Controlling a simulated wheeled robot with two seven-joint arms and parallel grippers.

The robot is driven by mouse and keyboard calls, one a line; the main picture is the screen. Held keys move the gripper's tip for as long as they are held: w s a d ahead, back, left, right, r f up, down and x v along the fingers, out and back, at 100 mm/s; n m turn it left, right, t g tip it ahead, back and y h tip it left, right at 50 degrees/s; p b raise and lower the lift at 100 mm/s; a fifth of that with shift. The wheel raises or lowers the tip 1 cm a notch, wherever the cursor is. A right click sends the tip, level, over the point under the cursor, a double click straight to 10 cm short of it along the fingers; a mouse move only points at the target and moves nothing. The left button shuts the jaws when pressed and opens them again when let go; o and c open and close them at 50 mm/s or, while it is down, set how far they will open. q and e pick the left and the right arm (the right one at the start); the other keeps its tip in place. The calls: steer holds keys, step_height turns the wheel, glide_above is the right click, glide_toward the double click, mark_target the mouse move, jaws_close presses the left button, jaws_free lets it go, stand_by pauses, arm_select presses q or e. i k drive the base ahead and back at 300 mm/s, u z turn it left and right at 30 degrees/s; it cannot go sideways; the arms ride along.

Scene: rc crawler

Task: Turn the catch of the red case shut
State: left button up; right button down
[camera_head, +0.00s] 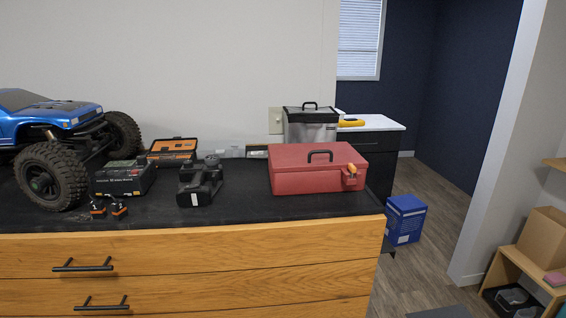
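The red case (305,182) stands at the right end of the dark bench top, with its lid down and a dark handle (319,155) on the lid. Its catch (351,171), an orange-yellow piece on a red mount, is at the right of the front face. The catch looks tilted, but it is too small to tell how far it is turned. Neither of my grippers shows in the head view.
A blue RC crawler (60,125), a black box (124,179), an open orange-lidded box (173,151) and a dark transmitter-like device (199,182) stand left of the case. A metal container (310,128) is behind it. The bench front (200,255) has drawers.

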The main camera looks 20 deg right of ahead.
mark_target(353, 170)
steer(key=z, duration=0.1)
steer(key=k, duration=0.35)
steer(key=u, duration=0.25)
steer(key=i, duration=1.2)
steer(key=z, duration=0.6)
